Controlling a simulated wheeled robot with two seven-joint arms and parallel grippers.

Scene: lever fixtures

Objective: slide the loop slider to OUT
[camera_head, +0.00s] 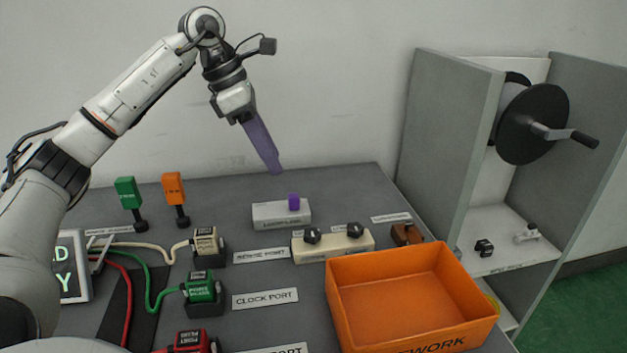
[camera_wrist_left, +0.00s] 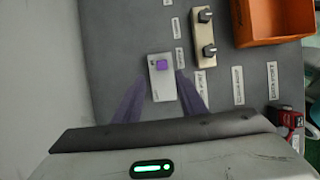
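The loop slider is a small white box (camera_head: 268,216) on the grey table near the wall, with a purple knob (camera_head: 293,201) toward its right end. In the left wrist view the box (camera_wrist_left: 163,88) and knob (camera_wrist_left: 161,64) show ahead, the knob toward the upper end. The label on its front is too small to read. My left gripper (camera_head: 277,171) has purple fingers and hangs tilted above the slider, apart from it. My right gripper is out of view.
A cream block with two black knobs (camera_head: 332,244) stands right of the slider, behind an orange bin (camera_head: 410,295). Green (camera_head: 128,192) and orange (camera_head: 174,189) levers stand left. Cabled plugs (camera_head: 204,244) sit nearer. A grey cabinet with a crank wheel (camera_head: 532,124) stands right.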

